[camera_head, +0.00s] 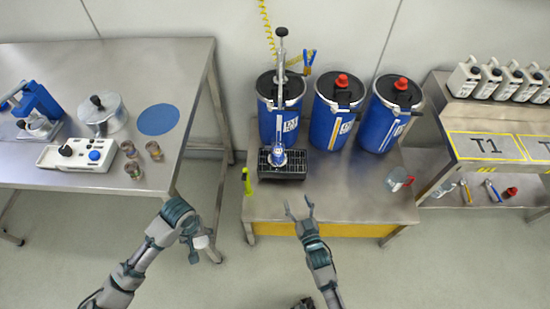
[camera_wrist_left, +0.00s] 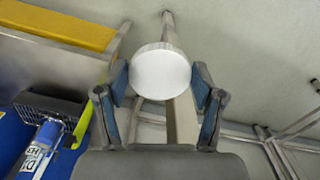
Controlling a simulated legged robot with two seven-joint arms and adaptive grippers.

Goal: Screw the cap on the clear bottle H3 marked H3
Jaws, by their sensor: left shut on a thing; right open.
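A small bottle with a blue and white label (camera_head: 280,156) stands on the black grate (camera_head: 283,172) under the pump of the left drum. It also shows in the left wrist view (camera_wrist_left: 40,148); its marking is too small to read with certainty. My left gripper (camera_head: 200,242) is over the floor between the two tables, left of and nearer than the bottle. It is shut on a round white cap (camera_wrist_left: 160,71), held between its two fingers, apart from the bottle. My right gripper (camera_head: 299,208) is open and empty at the front edge of the middle table.
Three blue drums (camera_head: 335,115) stand behind the grate; a tall pump (camera_head: 281,60) rises from the left one. A yellow-green handle (camera_head: 247,182) sticks up left of the grate. A clear jug (camera_head: 398,180) stands right. The steel tabletop (camera_head: 345,195) between is clear.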

